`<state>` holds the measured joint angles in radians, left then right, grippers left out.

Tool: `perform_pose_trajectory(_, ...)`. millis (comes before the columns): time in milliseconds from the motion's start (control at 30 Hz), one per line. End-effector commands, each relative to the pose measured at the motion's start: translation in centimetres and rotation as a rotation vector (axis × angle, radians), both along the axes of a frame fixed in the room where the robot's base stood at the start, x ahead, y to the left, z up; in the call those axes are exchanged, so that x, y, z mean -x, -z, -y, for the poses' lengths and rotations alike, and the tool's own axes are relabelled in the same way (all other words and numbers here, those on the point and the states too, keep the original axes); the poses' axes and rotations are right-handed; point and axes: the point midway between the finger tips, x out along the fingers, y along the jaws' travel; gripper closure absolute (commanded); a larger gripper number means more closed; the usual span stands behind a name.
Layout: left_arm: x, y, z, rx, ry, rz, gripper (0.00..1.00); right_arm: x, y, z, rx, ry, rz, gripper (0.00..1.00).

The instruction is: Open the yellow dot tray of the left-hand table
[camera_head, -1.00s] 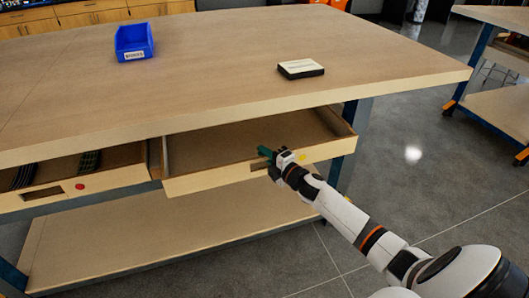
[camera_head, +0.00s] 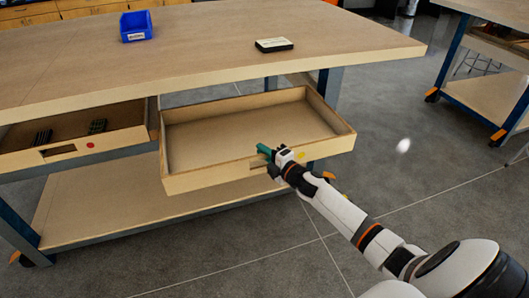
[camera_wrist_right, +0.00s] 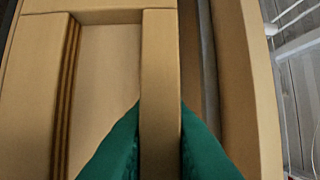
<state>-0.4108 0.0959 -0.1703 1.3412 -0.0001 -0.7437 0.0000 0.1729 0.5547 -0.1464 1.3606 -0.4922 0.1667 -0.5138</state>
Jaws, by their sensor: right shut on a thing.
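The yellow dot tray (camera_head: 210,140) is a shallow wooden drawer under the left-hand table (camera_head: 200,57). It stands pulled far out and looks empty. A yellow dot (camera_head: 301,155) shows on its front, right of the handle slot. My right gripper (camera_head: 265,150) is at that slot with its green fingers on the front panel. In the right wrist view the two green fingers (camera_wrist_right: 160,140) are shut on a strip of the wooden front (camera_wrist_right: 160,75), one on each side. My left gripper is out of view.
A red dot tray (camera_head: 75,147) with dark items in it is partly out on the left. A blue bin (camera_head: 136,26) and a small black-and-white box (camera_head: 273,44) sit on the tabletop. A lower shelf (camera_head: 110,205) is below. Another table (camera_head: 490,85) stands at right; the grey floor between is clear.

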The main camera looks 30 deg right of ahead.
Motion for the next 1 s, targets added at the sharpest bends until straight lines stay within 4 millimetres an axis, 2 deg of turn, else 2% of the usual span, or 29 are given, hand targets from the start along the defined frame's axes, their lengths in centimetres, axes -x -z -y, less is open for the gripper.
perform_pose_trajectory(267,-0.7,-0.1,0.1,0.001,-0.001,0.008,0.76,0.0,0.0,0.0,0.001,-0.001,0.001,1.0)
perform_pose_trajectory(300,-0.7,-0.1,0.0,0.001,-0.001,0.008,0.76,0.0,0.0,0.0,0.001,-0.001,0.001,0.79)
perform_pose_trajectory(400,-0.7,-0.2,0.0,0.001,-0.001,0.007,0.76,0.0,0.0,0.0,0.001,-0.001,0.001,0.64)
perform_pose_trajectory(767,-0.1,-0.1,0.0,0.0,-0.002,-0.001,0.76,0.4,0.0,0.1,0.0,0.0,0.0,0.64)
perform_pose_trajectory(867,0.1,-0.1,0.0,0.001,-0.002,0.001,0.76,1.5,0.0,0.3,0.0,0.0,-0.001,0.64)
perform_pose_trajectory(1000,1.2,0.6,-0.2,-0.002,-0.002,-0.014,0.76,4.1,0.1,0.6,0.0,-0.001,-0.003,0.64)
